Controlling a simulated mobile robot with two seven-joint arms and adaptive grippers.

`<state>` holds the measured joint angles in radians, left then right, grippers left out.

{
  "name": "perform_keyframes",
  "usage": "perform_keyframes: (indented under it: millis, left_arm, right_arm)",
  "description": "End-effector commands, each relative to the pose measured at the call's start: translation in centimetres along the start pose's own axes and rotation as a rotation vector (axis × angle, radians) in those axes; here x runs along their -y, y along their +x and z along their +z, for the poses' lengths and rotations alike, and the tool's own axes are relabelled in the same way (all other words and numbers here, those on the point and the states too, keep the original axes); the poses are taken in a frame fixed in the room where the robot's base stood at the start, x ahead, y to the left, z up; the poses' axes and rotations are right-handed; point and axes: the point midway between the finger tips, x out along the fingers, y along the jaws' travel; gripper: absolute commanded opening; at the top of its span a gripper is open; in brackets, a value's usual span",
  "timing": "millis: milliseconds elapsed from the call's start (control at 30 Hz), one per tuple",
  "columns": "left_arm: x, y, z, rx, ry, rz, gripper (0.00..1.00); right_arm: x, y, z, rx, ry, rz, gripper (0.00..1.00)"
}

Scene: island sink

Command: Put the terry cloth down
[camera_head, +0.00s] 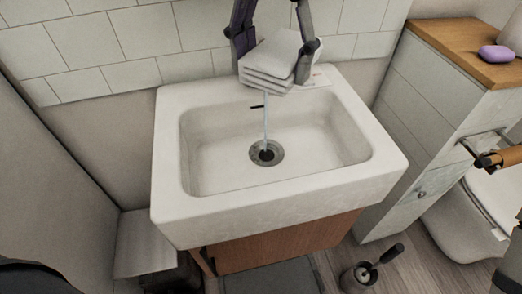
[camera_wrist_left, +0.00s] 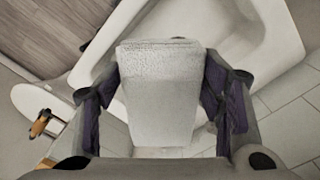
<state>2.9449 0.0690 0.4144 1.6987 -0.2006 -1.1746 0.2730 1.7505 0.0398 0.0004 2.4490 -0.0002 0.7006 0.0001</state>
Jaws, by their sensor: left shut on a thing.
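The terry cloth (camera_head: 270,60) is white and folded in several layers. It is at the back of the white sink (camera_head: 170,160), over the rear rim. My left gripper (camera_head: 275,50) is shut on it, with one dark finger on each side. In the left wrist view, the cloth (camera_wrist_left: 160,90) fills the space between the two fingers of the gripper (camera_wrist_left: 160,100). I cannot tell whether the cloth touches the rim. My right gripper is not in view.
A thin stream runs down to the drain (camera_head: 266,152) in the otherwise empty basin. A wooden-topped cabinet (camera_head: 455,45) with a purple soap-like object (camera_head: 496,54) stands at the right. A toilet (camera_head: 480,215) and a brush holder (camera_head: 360,277) are at lower right. The wall is tiled.

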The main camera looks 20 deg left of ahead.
Motion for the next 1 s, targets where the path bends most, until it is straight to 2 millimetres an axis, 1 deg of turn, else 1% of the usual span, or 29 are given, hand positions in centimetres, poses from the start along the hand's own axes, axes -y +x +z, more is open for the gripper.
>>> perform_keyframes:
  millis: [33,100,167,267,300,467,600,700,800,900,1000]
  left_arm:
    - [-0.1,-0.6,0.0,-0.002,0.005,-0.001,0.30]
    - [-0.2,-0.8,0.1,0.001,0.009,-0.004,0.30]
    - [-0.3,0.1,0.2,0.005,0.011,-0.008,0.30]
    - [-0.1,3.4,0.3,0.008,0.010,-0.007,0.30]
    - [-0.1,4.8,0.3,0.009,0.010,-0.006,0.30]
    - [-0.1,9.8,0.3,0.008,0.009,-0.004,0.30]
    - [-0.1,14.1,0.3,0.011,0.009,-0.003,0.30]
    - [-0.1,16.9,0.3,0.012,0.011,-0.003,0.30]
    - [-0.1,19.4,0.4,0.013,0.010,-0.003,0.30]
    - [-0.1,21.3,0.3,0.009,0.009,-0.003,0.30]
    - [-0.1,22.4,0.3,0.005,0.009,-0.004,0.30]
  right_arm:
    - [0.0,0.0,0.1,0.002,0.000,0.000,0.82]
    - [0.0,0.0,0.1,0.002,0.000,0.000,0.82]
    - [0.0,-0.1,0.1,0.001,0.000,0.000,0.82]
    - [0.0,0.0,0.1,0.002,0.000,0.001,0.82]
    - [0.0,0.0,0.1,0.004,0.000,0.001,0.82]
    - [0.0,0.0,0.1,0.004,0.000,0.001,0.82]
    - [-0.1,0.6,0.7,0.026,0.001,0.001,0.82]
    - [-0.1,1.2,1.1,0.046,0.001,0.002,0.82]
    - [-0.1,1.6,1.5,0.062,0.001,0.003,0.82]
    - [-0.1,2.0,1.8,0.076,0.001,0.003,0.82]
    - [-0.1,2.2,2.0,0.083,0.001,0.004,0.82]
